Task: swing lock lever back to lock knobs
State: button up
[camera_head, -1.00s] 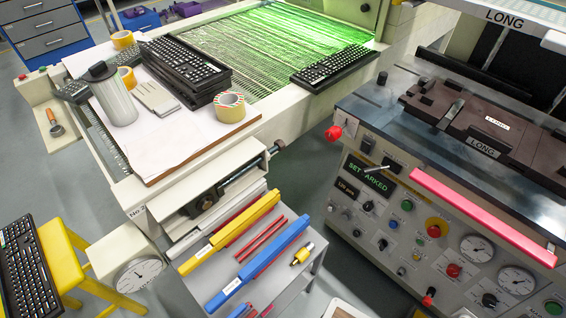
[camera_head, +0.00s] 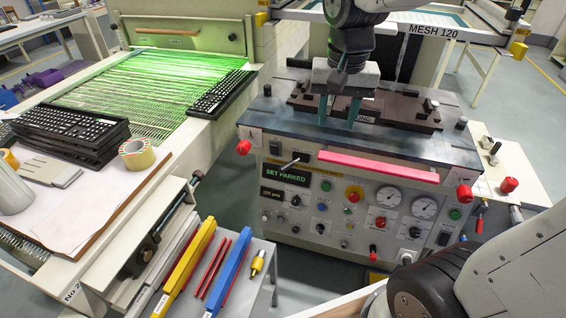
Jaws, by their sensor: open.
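A short silver lever (camera_head: 290,163) sticks out of the machine's front panel (camera_head: 335,205), just above the green-lettered display (camera_head: 285,174). I cannot tell whether it is the lock lever. A red knob (camera_head: 243,147) is at the machine's left front corner and another red knob (camera_head: 464,192) at its right. My gripper (camera_head: 338,116) points down over the brown fixture (camera_head: 392,110) on the machine top, with its two teal fingers apart. It is above and right of the silver lever. Its fingers partly hide the fixture, and contact there cannot be told.
A long pink-red bar (camera_head: 378,168) runs along the machine's front edge. Stacked black keyboards (camera_head: 75,138) and a tape roll (camera_head: 136,154) lie on the left bench. A cart (camera_head: 240,285) with coloured bars stands front centre. My arm fills the lower right.

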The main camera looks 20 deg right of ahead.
jog(key=w+a+f+m, duration=0.1)
jog(key=w+f+m, duration=0.2)
jog(key=w+f, duration=0.65)
jog(key=m+g, duration=0.1)
jog(key=m, duration=0.4)
send_over(287, 164)
jog(key=f, duration=1.3)
jog(key=shift+w+a, duration=0.1)
jog(key=shift+w, duration=0.1)
notch_tip(287, 164, down, 7)
jog(key=shift+s+r, duration=0.1)
jog(key=shift+f, duration=0.75)
grip_shut()
jog(key=shift+a, duration=0.1)
